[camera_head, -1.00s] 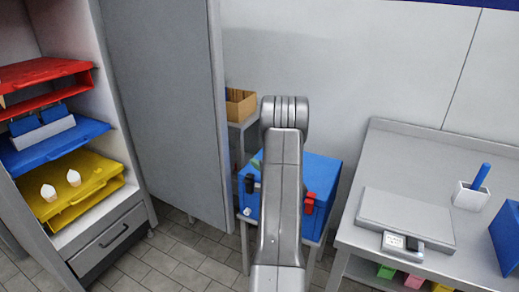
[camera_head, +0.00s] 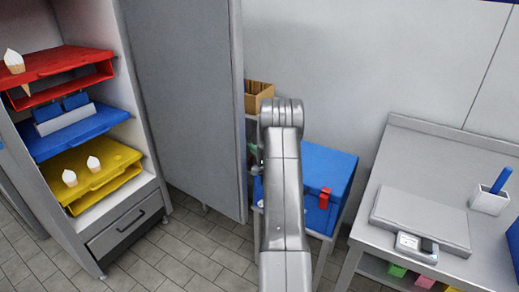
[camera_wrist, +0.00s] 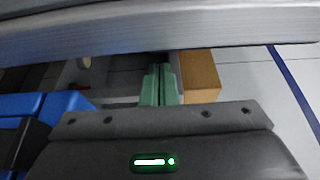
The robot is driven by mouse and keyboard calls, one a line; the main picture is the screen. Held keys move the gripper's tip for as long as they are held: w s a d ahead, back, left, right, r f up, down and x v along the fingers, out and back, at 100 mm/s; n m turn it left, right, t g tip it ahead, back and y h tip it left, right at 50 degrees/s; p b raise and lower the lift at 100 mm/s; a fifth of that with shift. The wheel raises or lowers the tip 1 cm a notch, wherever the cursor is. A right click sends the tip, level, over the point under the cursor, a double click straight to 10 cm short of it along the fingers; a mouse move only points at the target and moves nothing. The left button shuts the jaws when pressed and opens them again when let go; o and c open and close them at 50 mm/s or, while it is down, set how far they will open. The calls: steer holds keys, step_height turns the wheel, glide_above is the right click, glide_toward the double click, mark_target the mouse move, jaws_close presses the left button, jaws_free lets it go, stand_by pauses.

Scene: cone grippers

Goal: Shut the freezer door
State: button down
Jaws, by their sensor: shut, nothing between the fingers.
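The freezer is a tall grey cabinet (camera_head: 153,205) at the left of the head view, standing open. Its door (camera_head: 185,100) is a wide grey panel swung out to the right of the shelves. My gripper is mostly hidden behind my arm in the head view, close to the right of the door's free edge. In the wrist view my gripper (camera_wrist: 161,82) shows as two green fingers, shut together and empty. A grey band (camera_wrist: 130,40), probably the door, crosses the top of that view. I cannot tell whether the fingers touch it.
A blue cooler box (camera_head: 328,170) on a stand and a cardboard box (camera_head: 258,92) are right of the door. A grey bench (camera_head: 380,235) stands at the right. Tiled floor (camera_head: 165,265) is clear in front.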

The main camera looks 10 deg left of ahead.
steer(key=shift+s+a, duration=0.35)
steer(key=shift+s, duration=0.45)
steer(key=shift+s, duration=0.1)
